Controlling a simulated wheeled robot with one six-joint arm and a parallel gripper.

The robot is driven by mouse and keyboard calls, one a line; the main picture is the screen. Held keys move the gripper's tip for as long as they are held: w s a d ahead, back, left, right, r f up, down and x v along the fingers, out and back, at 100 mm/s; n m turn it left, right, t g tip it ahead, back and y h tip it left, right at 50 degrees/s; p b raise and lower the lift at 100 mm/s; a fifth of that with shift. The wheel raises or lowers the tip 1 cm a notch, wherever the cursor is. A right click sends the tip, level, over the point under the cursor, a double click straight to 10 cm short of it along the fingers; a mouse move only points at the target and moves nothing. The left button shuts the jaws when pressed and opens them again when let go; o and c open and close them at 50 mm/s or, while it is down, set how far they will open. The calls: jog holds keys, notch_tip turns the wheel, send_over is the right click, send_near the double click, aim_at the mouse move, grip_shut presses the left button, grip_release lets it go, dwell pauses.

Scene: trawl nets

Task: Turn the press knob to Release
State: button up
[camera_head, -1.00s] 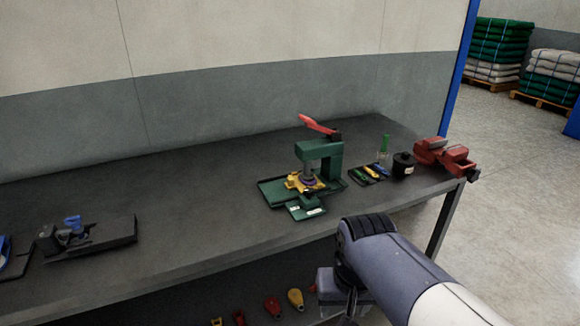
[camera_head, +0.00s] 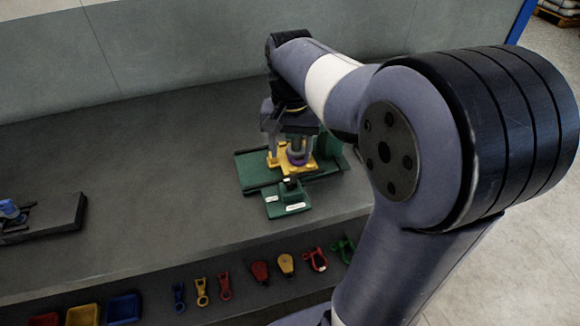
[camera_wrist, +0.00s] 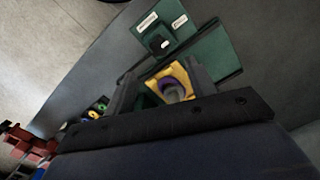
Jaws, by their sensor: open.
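The green press (camera_head: 253,174) stands on the bench, with its upper part mostly hidden by my arm in the head view. Its small black knob (camera_head: 290,183) sits on the front plate (camera_head: 285,202) between two white labels, too small to read. The knob also shows in the wrist view (camera_wrist: 158,44), beyond my fingers. My gripper (camera_head: 290,153) is open and points down over the fixture, behind the knob. In the wrist view my gripper (camera_wrist: 163,84) has the fixture between its fingers; contact is unclear.
A dark tray (camera_head: 62,216) with a blue part lies at the left. Below the bench top, several coloured shackles and fittings (camera_head: 285,264) and small bins (camera_head: 84,315) line a lower shelf. Red items (camera_wrist: 35,148) show at the wrist view's left. The bench left of the press is clear.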

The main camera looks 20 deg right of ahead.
aim_at(291, 179)
notch_tip(291, 179, down, 9)
dwell(0.3)
jog(key=shift+c, duration=0.3)
jog(key=c, duration=0.9)
